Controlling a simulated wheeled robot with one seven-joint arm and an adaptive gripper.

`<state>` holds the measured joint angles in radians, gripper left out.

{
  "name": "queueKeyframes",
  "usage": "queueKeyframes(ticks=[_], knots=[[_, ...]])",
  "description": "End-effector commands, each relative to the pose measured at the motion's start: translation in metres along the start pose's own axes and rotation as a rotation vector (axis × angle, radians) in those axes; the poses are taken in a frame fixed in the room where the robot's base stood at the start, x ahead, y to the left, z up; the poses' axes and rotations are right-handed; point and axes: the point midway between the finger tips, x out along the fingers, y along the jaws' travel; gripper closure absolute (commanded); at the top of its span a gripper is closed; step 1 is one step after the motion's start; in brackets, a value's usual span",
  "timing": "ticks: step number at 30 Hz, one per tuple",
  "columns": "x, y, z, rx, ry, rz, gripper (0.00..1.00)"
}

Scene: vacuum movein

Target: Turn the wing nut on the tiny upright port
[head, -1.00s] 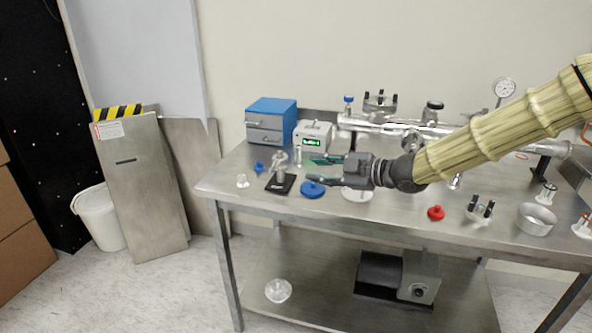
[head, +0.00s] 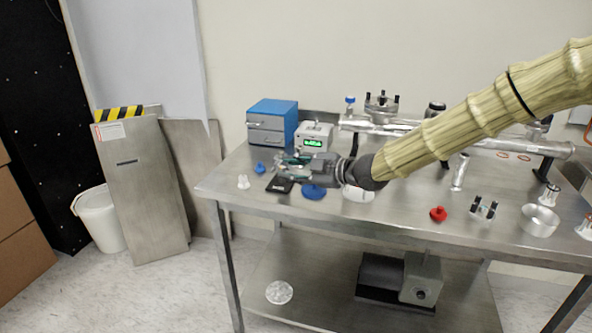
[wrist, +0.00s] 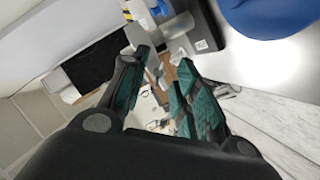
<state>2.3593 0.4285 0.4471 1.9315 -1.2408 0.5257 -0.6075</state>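The tiny upright port stands on a small black base plate (head: 280,185) near the table's left end. In the head view my gripper (head: 285,164) is at the port and its fingers hide most of it. In the wrist view the port (wrist: 176,27) shows just beyond the fingertips, with the black base plate (wrist: 205,28) behind it. My gripper's fingers (wrist: 163,64) are apart there. A grey metal piece (wrist: 153,72), perhaps the wing nut or part of its clamp, lies between the tips. Whether either finger touches it I cannot tell.
A blue disc (head: 314,192) lies right of the base plate, under my wrist. A blue box (head: 272,121) and a white box with a green display (head: 314,137) stand behind. A small white fitting (head: 243,182) and a blue knob (head: 260,168) are to the left.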

Motion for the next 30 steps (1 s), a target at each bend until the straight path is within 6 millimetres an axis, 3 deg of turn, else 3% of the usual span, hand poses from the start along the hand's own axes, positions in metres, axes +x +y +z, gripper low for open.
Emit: queueKeyframes(ticks=[1, 6, 12, 13, 30], knots=[[0.0, 0.0, 0.0, 0.0, 0.0, 0.0, 0.73], [0.0, 0.0, 0.0, 0.0, 0.0, 0.0, 1.0], [0.0, -0.001, 0.001, 0.001, -0.001, -0.001, 1.0], [-0.011, 0.003, 0.008, 0.002, -0.001, 0.003, 1.0], [0.0, 0.003, -0.005, 0.079, 0.001, -0.038, 1.0]])
